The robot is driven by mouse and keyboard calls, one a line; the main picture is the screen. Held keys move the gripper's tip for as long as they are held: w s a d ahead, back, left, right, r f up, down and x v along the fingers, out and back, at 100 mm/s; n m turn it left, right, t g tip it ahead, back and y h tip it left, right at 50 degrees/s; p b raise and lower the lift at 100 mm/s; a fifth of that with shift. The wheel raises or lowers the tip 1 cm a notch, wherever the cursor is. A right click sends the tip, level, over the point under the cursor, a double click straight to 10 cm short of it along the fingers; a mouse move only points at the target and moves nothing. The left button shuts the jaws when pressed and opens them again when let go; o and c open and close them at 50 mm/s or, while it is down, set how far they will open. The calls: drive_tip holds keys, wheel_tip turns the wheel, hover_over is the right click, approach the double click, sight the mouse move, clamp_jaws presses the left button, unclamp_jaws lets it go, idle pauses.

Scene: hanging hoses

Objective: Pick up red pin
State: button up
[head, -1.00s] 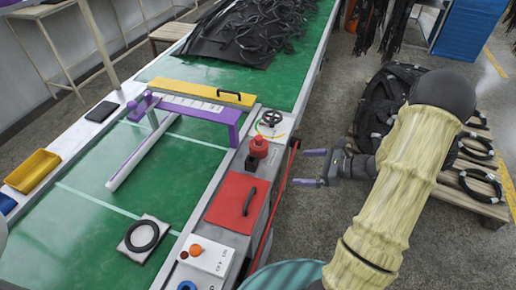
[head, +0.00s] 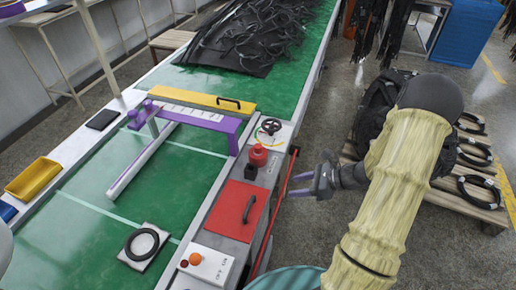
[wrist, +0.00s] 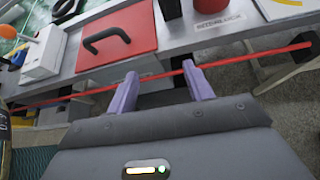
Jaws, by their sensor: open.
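A red pin-like knob (head: 257,155) stands upright on the grey side panel of the conveyor, beside a small black block (head: 251,172). In the wrist view a red cylinder (wrist: 203,5) is cut off by the top edge. My gripper (head: 302,184) has purple fingers and is open and empty, to the right of the panel and lower in the picture than the knob. In the wrist view my open fingers (wrist: 160,72) point towards the panel edge, and a long thin red bar (wrist: 250,57) runs across near their tips; whether they touch it I cannot tell.
A red plate with a black handle (head: 236,210) lies on the panel near a white button box (head: 203,265). A black handwheel (head: 270,126) and a purple bracket (head: 232,132) stand farther back. A pallet (head: 470,205) with black hoses is at right.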

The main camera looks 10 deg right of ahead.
drive_tip(key=s+a+f+n+g+h+p, duration=0.2)
drive_tip(key=s+a+f+g+h+p, duration=0.15)
drive_tip(key=s+g+h+p, duration=0.35)
drive_tip(key=w+a+r+m+t+h+p, duration=0.6)
drive_tip(key=w+a+r+m+t, duration=0.3)
drive_tip(key=r+m+t, duration=0.3)
drive_tip(key=m+t+p, duration=0.1)
drive_tip(key=m+t, duration=0.2)
drive_tip(key=m, duration=0.1)
drive_tip(key=shift+a+h+p, duration=0.15)
drive_tip(key=shift+h+p, duration=0.15)
drive_tip(key=shift+p, duration=0.05)
